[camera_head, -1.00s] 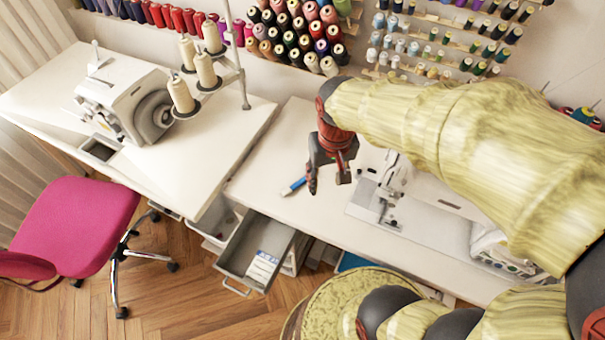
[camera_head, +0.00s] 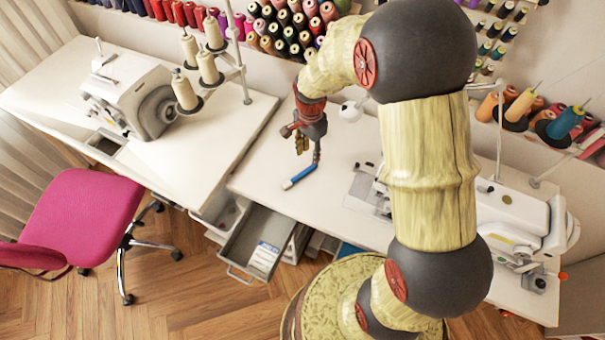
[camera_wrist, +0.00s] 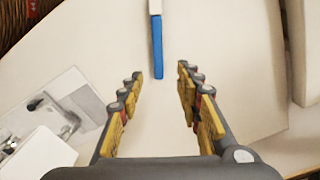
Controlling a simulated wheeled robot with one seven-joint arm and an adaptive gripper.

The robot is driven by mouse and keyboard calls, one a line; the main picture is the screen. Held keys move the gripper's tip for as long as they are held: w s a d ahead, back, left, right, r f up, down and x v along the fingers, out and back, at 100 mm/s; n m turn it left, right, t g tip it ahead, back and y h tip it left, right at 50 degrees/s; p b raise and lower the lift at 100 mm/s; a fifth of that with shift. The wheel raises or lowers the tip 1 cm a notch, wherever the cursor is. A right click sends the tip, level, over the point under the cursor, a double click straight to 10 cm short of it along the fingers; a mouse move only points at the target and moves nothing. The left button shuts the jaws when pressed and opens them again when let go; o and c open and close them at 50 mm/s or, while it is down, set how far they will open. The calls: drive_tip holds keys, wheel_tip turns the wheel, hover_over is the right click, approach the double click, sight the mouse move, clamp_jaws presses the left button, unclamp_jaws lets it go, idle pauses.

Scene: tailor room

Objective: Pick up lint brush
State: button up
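The lint brush (camera_head: 298,178) is a slim stick with a blue handle and a pale end. It lies on the white table in the head view. In the wrist view the blue handle (camera_wrist: 157,50) points down the picture, between and beyond my fingertips, and the pale end reaches the top edge. My gripper (camera_head: 308,150) is above the table close to the brush. In the wrist view my gripper (camera_wrist: 156,75) is open, its two yellow-padded fingers apart with nothing between them. The brush does not appear to be held.
A sewing machine (camera_head: 370,190) stands right of the brush. An overlock machine (camera_head: 135,95) with thread cones is on the left table (camera_head: 60,80). An open grey drawer (camera_head: 258,240) juts out below the table front. A pink chair (camera_head: 85,215) stands at left. Table around the brush is clear.

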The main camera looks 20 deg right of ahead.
sight(307, 169)
drive_tip(key=f+b, duration=0.1)
drive_tip(key=f, duration=0.1)
drive_tip(key=f+b, duration=0.1)
drive_tip(key=f, duration=0.2)
drive_tip(key=f+b, duration=0.1)
drive_tip(key=f, duration=0.1)
drive_tip(key=shift+s+a+f, duration=0.2)
drive_tip(key=shift+a+f, duration=0.05)
drive_tip(key=shift+f, duration=0.05)
drive_tip(key=shift+r, duration=0.1)
drive_tip(key=c, duration=0.8)
drive_tip(key=shift+c, duration=0.5)
